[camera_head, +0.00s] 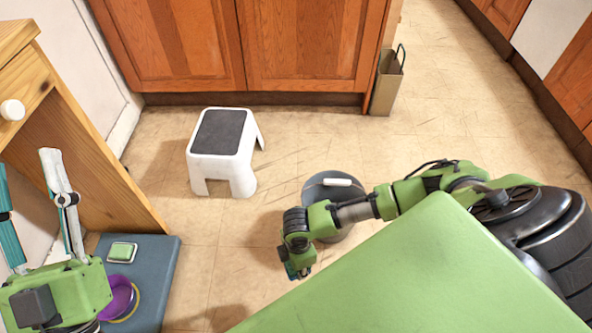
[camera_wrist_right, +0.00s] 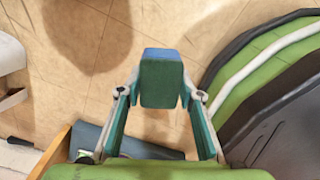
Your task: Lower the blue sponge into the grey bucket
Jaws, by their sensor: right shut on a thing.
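The blue sponge (camera_wrist_right: 161,80) is between the fingertips of my right gripper (camera_wrist_right: 161,94) in the right wrist view, its darker teal face toward the camera. In the head view, my right gripper (camera_head: 298,268) points down over the floor and the sponge is mostly hidden by it. The grey bucket (camera_head: 318,187) stands on the floor just behind my right forearm, which hides part of it; a white handle grip shows across its top. The sponge is in front of the bucket and to its left, apart from it. My left gripper (camera_head: 32,175) is open and empty at the left edge.
A white step stool (camera_head: 222,166) with a dark top stands left of the bucket. A blue-grey mat (camera_head: 160,262) holds a green sponge (camera_head: 122,252) and a purple round item (camera_head: 117,297). A wooden cabinet (camera_head: 80,150) is at left. A paper bag (camera_head: 385,85) stands behind. Floor between mat and bucket is clear.

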